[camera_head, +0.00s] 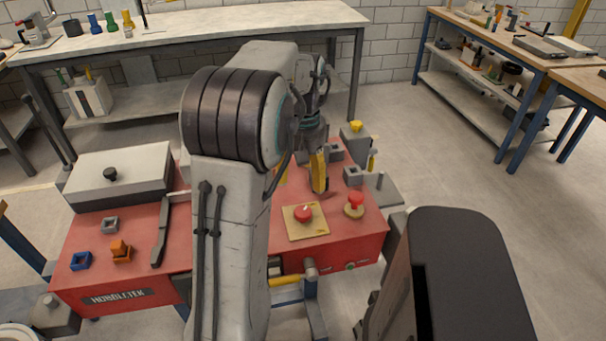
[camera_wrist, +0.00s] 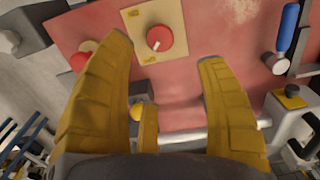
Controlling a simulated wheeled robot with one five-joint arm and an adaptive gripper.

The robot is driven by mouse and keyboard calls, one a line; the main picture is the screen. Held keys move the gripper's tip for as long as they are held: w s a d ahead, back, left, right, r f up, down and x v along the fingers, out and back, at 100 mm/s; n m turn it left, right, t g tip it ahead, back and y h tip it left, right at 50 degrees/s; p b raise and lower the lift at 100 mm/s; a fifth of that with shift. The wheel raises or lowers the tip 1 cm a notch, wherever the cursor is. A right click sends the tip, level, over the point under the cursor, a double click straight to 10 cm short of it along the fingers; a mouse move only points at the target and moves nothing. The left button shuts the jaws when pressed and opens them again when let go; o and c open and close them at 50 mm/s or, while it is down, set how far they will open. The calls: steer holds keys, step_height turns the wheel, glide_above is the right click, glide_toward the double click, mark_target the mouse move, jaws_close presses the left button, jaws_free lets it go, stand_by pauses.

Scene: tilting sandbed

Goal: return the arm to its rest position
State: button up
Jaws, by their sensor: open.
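My arm (camera_head: 232,215) stands bent in front of the red sandbed machine in the head view, its upper link rising and its forearm reaching away. My gripper (camera_head: 318,175) has yellow fingers and hangs over the right part of the red top, partly hidden behind the arm. In the wrist view my gripper (camera_wrist: 165,55) is open, its fingers wide apart with nothing between them. A red button (camera_head: 304,213) on a yellow plate lies below and in front of the fingers. It also shows beyond the fingertips in the wrist view (camera_wrist: 159,38).
A red mushroom knob (camera_head: 355,199) stands right of the button. The red top (camera_head: 215,248) also bears a grey lidded box (camera_head: 120,177), a dark handle (camera_head: 161,235), and blue (camera_head: 80,261) and orange (camera_head: 121,252) pieces. Workbenches stand behind; open floor (camera_head: 450,165) lies right.

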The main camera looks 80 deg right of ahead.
stand_by(0.7)
steer(key=f+m, duration=0.1)
steer(key=a+f+m, duration=0.1)
steer(key=f+m, duration=0.1)
steer(key=f, duration=0.1)
steer(key=shift+w+a+m, duration=0.1)
steer(key=shift+a+m, duration=0.2)
steer(key=w+a+r+n+t, duration=0.1)
steer(key=w+a+n, duration=0.4)
steer(key=a, duration=0.7)
steer(key=w+a+r+n+t+p, duration=0.1)
steer(key=w+a+r+n, duration=0.2)
steer(key=a, duration=1)
steer(key=w+a+r+n+t, duration=0.1)
steer(key=w+a+r+n, duration=0.1)
steer(key=w+a+n, duration=0.7)
steer(key=shift+w+a+r+p, duration=0.3)
steer(key=shift+w+a, duration=1.55)
steer(key=shift+a, duration=0.3)
